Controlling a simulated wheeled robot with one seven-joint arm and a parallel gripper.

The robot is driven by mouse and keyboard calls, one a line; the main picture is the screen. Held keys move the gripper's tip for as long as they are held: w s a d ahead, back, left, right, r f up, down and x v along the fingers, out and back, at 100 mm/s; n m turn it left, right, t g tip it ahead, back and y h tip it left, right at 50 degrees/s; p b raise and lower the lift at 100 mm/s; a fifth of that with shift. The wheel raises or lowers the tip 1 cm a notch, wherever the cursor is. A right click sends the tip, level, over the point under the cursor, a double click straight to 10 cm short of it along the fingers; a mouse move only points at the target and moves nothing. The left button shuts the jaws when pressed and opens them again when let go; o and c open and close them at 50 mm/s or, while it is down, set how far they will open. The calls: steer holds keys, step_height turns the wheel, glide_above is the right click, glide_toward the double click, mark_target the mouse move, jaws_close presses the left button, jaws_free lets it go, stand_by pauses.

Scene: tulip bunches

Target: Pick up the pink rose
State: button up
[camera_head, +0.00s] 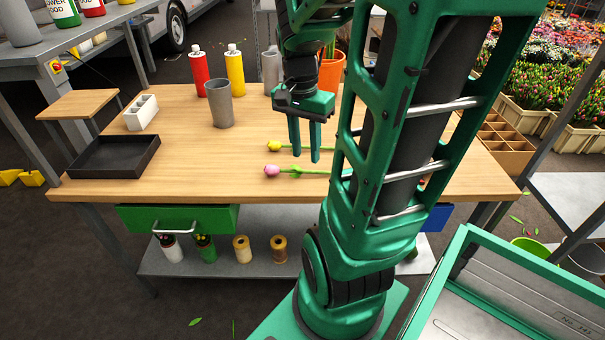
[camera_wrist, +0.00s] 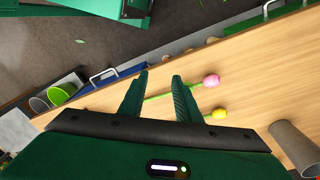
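A pink flower (camera_head: 272,171) with a green stem lies flat on the wooden table (camera_head: 200,178) near its front edge, head to the left. A yellow flower (camera_head: 275,146) lies behind it, pointing the same way. In the wrist view the pink head (camera_wrist: 211,81) is just right of the fingers, with the yellow head (camera_wrist: 219,114) below it. My gripper (camera_head: 304,155) points down above the stems, right of both heads. Its fingers are apart with nothing held; the gap also shows in the wrist view (camera_wrist: 160,90). My arm hides the right part of the table.
A grey cup (camera_head: 219,104), a red bottle (camera_head: 200,72) and a yellow bottle (camera_head: 235,70) stand at the back. A black tray (camera_head: 115,157) and white holder (camera_head: 142,113) are at left. An orange pot (camera_head: 332,74) stands behind my gripper. The table's front left is clear.

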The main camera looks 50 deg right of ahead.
mark_target(306, 171)
steer(key=w+d+f+m, duration=0.4)
steer(key=w+d+m, duration=0.3)
steer(key=d+m, duration=0.3)
steer(key=shift+m+y, duration=0.3)
steer(key=shift+m, duration=0.5)
steer(key=f, duration=1.1)
steer(key=shift+w+a+f, duration=0.1)
steer(key=shift+a+f, duration=0.1)
steer(key=shift+a, duration=0.15)
steer(key=shift+c, duration=0.5)
jaws_close()
